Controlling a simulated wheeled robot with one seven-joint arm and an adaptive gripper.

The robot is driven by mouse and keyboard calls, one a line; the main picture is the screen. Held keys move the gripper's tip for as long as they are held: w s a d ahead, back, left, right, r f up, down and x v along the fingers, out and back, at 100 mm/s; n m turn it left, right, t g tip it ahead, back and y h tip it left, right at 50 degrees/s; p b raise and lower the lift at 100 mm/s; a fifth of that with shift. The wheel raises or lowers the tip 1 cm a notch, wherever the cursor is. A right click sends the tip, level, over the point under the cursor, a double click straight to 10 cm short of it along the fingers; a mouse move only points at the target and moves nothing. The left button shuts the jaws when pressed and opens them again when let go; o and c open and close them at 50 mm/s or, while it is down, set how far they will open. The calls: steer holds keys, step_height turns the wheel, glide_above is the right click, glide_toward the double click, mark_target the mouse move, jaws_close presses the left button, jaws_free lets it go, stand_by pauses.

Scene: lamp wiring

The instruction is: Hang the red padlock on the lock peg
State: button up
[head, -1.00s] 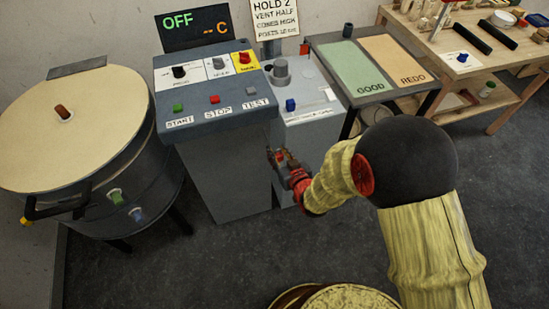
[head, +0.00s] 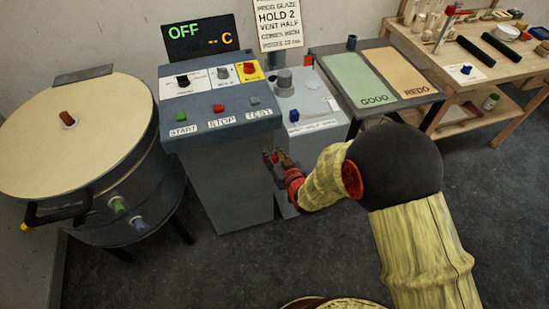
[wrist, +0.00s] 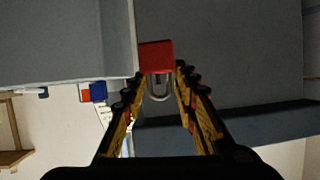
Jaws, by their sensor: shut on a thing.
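The red padlock (wrist: 156,57) is between the fingertips of my gripper (wrist: 158,72) in the wrist view, its metal shackle pointing back toward the palm. My gripper is shut on it. In the head view my gripper (head: 278,158) is in front of the grey console (head: 230,180), below its front edge and near the gap beside the lower cabinet. The padlock is only a small red patch there. I cannot pick out the lock peg for certain in either view.
The console top has a yellow plate with a red switch (head: 249,69) and several buttons. The cabinet (head: 310,105) beside it carries a blue knob (head: 294,116). A round kiln (head: 75,135) stands left, a GOOD/REDO table (head: 415,98) right. Dark floor is clear in front.

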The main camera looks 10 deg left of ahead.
mark_target(269, 145)
steer(key=shift+w+a+f, duration=0.15)
steer(key=shift+w+a, duration=0.4)
steer(key=shift+w, duration=0.35)
steer(key=shift+w+a+f, duration=0.1)
steer(key=shift+w+a, duration=0.45)
steer(key=shift+w, duration=0.3)
steer(key=shift+w+a+f+b, duration=0.25)
steer(key=shift+w+f+b, duration=0.35)
steer(key=shift+b, duration=0.55)
steer(key=shift+s+f, duration=0.1)
steer(key=shift+f, duration=0.05)
steer(key=o, duration=1.3)
steer(key=shift+c, duration=0.2)
steer(key=v, duration=1.2)
